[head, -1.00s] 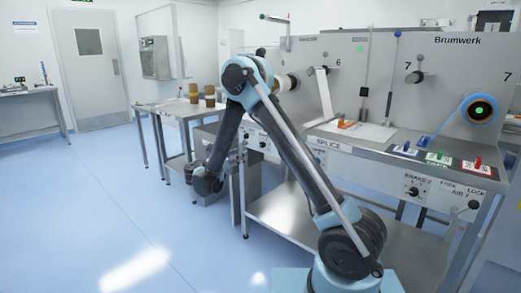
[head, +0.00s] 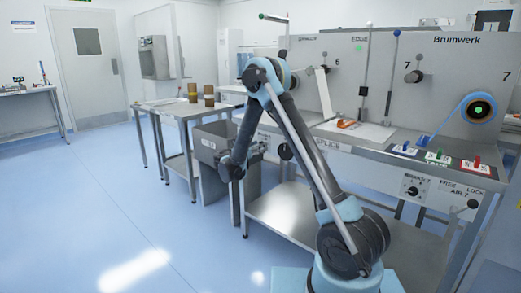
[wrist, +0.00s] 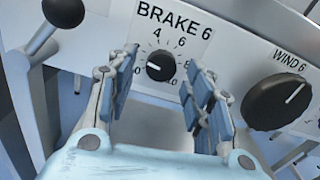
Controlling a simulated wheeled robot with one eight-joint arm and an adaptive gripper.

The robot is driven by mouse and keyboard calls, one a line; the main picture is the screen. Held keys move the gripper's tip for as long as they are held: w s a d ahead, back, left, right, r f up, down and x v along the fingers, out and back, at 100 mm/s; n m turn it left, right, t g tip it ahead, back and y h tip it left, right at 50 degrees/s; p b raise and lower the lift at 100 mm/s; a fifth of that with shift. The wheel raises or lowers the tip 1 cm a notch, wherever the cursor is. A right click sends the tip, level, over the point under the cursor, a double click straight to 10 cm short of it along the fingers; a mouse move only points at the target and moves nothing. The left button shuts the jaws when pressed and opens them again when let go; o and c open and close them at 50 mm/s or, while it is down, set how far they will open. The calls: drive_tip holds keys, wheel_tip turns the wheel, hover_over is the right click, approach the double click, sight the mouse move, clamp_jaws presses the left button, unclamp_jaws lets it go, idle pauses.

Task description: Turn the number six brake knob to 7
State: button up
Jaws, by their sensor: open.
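The number six brake knob (wrist: 160,65) is a small black round knob under the label BRAKE 6 in the wrist view, with a numbered dial around it. A faint light mark on it seems to point left, but the exact number is too small to read. My gripper (wrist: 163,88) is open, its blue-padded fingers left and right of the knob in the picture, with nothing between them. I cannot tell how far the tips are from the panel. In the head view my gripper (head: 258,150) is at the front panel, and my arm hides the brake knob there.
The larger black WIND 6 knob (wrist: 278,101) is right of the right finger. A black ball-ended lever (wrist: 63,12) stands at the upper left. A side table (head: 178,108) with brown rolls is left of the machine. The blue floor at left is clear.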

drive_tip(key=shift+w+d, duration=0.4)
drive_tip(key=shift+w, duration=0.1)
drive_tip(key=c, duration=1)
drive_tip(key=shift+c, duration=0.2)
drive_tip(key=shift+w+a+r+m, duration=0.1)
drive_tip(key=shift+r+m, duration=0.05)
drive_tip(key=shift+m, duration=6.35)
drive_tip(key=shift+r+m, duration=0.1)
drive_tip(key=shift+m, duration=6.7)
